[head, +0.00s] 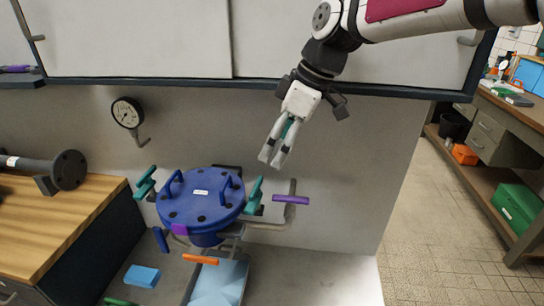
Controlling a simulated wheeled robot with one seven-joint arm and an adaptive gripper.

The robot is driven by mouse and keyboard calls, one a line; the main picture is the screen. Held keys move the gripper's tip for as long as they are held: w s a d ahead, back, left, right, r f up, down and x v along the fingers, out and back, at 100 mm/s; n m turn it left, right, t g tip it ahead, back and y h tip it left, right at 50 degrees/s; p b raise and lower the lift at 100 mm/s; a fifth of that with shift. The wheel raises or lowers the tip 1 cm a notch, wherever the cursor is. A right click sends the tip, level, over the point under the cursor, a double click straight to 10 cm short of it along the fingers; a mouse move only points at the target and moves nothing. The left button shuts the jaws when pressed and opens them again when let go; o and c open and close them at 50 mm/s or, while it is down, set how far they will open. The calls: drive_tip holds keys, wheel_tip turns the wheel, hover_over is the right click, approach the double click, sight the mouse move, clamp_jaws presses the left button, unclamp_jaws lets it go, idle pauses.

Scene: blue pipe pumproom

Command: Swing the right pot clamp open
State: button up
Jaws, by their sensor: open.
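A blue pot (201,213) with a round bolted lid and two arched handles stands in the lower left middle of the head view. The right pot clamp (254,196) is teal and stands up against the lid's right rim. A matching teal left clamp (145,182) is at the lid's left rim. My gripper (272,162) is open and empty, pointing down, above and to the right of the right clamp and apart from it. A teal strip shows between its fingers; I cannot tell what it is.
A pipe with a purple lever (290,200) is just right of the right clamp. An orange lever (200,259) and a light blue block (142,276) are below the pot. A gauge (127,112) is on the wall. Overhead cabinets (130,38) hang close behind my arm.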

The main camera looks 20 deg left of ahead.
drive_tip(key=shift+d+r, duration=0.1)
drive_tip(key=shift+r, duration=0.15)
